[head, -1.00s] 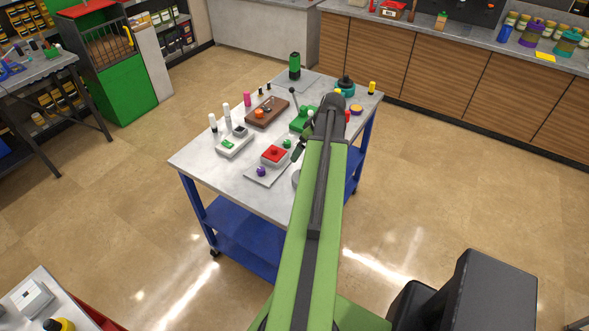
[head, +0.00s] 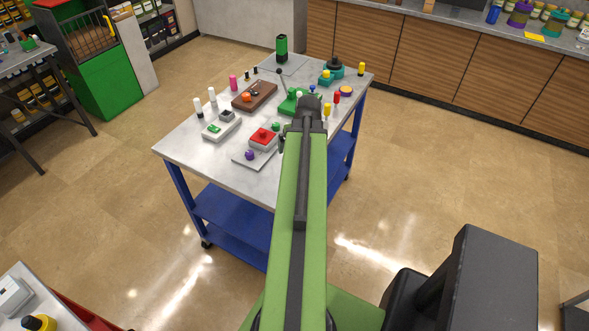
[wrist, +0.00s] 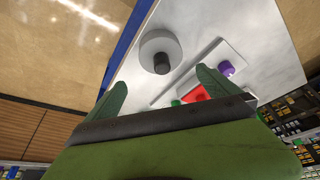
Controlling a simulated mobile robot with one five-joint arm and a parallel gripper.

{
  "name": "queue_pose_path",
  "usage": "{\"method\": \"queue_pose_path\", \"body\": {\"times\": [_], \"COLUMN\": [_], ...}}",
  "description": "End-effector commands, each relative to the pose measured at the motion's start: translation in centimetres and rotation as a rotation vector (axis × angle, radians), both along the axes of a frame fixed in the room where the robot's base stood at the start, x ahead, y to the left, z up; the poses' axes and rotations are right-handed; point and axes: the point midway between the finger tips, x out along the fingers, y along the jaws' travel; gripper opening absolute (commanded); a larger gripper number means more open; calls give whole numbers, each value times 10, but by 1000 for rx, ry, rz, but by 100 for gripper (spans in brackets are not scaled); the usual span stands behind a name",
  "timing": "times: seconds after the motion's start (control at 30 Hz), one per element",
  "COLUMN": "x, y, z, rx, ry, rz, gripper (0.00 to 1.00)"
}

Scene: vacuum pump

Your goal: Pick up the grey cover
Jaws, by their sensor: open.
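The grey cover (wrist: 172,40) is a light grey disc with a dark knob in its middle. In the wrist view it lies on the pale top of the blue cart, near the cart's edge. My gripper (wrist: 160,78) is open, with its two green fingers spread and nothing between them. The cover shows ahead of the fingers, roughly between them and apart from both. In the head view my arm hides the cover and most of the gripper.
The cart top (head: 185,148) also bears a red block (head: 263,138) and a purple knob (head: 249,155) on a plate close to the cover. A white box (head: 221,127), a brown tray (head: 254,95) and a green device (head: 297,101) stand farther back. Floor is clear around the cart.

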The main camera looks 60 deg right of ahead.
Motion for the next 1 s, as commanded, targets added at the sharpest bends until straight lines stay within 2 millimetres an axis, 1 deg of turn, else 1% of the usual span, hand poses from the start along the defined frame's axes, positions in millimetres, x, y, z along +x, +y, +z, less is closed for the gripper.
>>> {"method": "queue_pose_path", "body": {"times": [0.03,0.1,0.2,0.27,0.4,0.47,0.57,0.7,0.77,0.83,1.0], "x": [4,8,13,15,15,16,21,30,32,33,33], "y": [-4,-8,-13,-14,-14,-15,-17,-22,-24,-25,-25], "z": [-22,-36,-49,-52,-50,-53,-67,-91,-98,-100,-96], "rx": [0,0,0,0,0,0,1,0,1,1,0], "ry": [0,0,0,0,0,0,-1,0,-1,-1,0], "rz": [0,0,-1,-1,-1,-1,0,1,0,0,-1], "gripper": [100,100,100,100,100,100,100,100,100,100,100]}}
